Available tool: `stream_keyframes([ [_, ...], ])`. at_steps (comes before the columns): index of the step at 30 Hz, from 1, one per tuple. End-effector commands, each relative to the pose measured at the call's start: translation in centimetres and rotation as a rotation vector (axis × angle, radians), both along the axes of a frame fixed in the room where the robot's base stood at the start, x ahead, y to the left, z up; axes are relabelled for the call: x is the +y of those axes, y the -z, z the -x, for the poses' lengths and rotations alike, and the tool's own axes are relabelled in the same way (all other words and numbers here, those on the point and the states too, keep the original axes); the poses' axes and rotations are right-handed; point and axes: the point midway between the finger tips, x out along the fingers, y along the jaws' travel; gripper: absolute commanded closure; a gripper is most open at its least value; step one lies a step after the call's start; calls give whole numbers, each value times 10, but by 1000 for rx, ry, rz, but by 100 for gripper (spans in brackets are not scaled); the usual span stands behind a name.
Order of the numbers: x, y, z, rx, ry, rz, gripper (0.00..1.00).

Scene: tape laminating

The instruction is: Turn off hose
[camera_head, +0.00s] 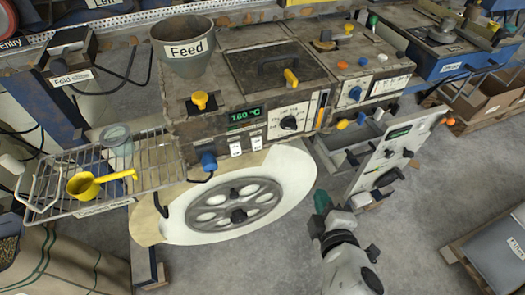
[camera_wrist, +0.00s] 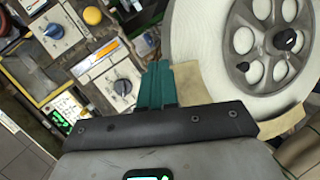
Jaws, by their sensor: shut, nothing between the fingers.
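My gripper (camera_head: 321,201) is shut and empty, its green fingers low in front of the machine, right of the large roll. In the wrist view the closed green fingers (camera_wrist: 157,86) point toward the machine's panel and the roll. A thin dark hose-like line (camera_head: 190,180) runs below a blue knob (camera_head: 208,161) on the machine's front lower left, above the roll. My gripper is well away to its right and touches neither. I cannot tell from the frames whether the hose is on or off.
The spoked roll (camera_head: 238,208) stands under the control panel, which has a dial (camera_head: 288,122) and a green 160 °C display (camera_head: 244,115). A wire rack (camera_head: 60,200) with a yellow scoop (camera_head: 90,185) sticks out left. Floor is free in front.

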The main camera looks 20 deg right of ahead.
Motion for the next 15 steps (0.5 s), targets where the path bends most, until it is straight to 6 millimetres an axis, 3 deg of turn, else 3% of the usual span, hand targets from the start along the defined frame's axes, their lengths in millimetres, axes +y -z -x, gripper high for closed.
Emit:
stream_keyframes([
  [3, 36, -24, -9, -73, -158, 146, 100],
  [7, 68, -38, -12, -126, -284, 257, 100],
  [11, 84, -44, -11, -152, -348, 314, 100],
  [15, 89, -45, -11, -159, -364, 329, 100],
])
